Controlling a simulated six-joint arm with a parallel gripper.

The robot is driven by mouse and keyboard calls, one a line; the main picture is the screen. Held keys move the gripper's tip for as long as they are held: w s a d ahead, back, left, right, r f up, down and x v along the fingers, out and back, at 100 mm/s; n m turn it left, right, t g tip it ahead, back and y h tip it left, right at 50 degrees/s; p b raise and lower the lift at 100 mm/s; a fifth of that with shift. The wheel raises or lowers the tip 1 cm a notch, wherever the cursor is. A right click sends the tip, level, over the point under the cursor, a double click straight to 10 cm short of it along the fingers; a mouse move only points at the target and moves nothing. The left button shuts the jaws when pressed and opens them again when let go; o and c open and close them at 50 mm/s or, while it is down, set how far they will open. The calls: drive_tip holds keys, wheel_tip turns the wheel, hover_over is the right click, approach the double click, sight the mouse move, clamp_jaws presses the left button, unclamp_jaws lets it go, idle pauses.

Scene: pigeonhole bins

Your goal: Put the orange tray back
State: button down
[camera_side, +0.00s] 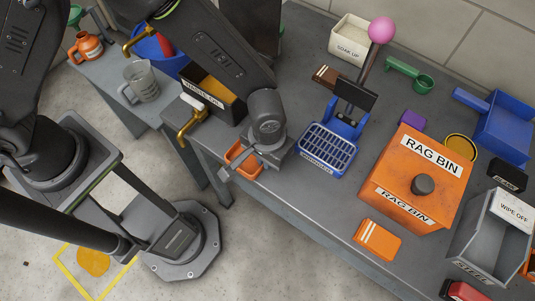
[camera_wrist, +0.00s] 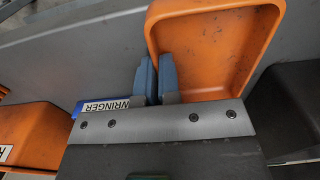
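The orange tray (camera_wrist: 215,45) is a shallow, open tray with scuffed inner faces. It fills the upper right of the wrist view, and in the side view it shows partly hidden behind my gripper, close to the bench's front edge (camera_side: 245,160). My gripper (camera_wrist: 157,80) has its two blue fingers close together on the tray's left wall, one on each side of it, so it looks shut on the tray. In the side view my gripper (camera_side: 244,170) points down at the tray. Whether the tray touches the bench is hard to tell.
A black waste-oil box (camera_side: 210,92) with a brass tap (camera_side: 187,128) stands left of the tray. The blue wringer (camera_side: 328,148) is to the right, then the orange rag bin (camera_side: 418,185) and a steel bin (camera_side: 490,240). Bare bench lies in front of the wringer.

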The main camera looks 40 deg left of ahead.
drive_tip(key=c, duration=1.3)
unclamp_jaws()
drive_tip(key=shift+c, duration=0.2)
wheel_tip(320, 180, up, 12)
drive_tip(key=w+a+r+t, duration=0.1)
drive_tip(key=w+a+r, duration=0.1)
drive_tip(key=a+r, duration=0.5)
drive_tip(key=s+a+r+t, duration=0.2)
drive_tip(key=s+a+r, duration=0.3)
drive_tip(key=a, duration=0.4)
drive_tip(key=s+a+r+t, duration=0.2)
drive_tip(key=s+a+r, duration=0.2)
drive_tip(key=a, duration=0.6)
drive_tip(key=shift+s+a+r, duration=0.15)
drive_tip(key=shift+s+r, duration=0.25)
drive_tip(key=shift+r, duration=0.15)
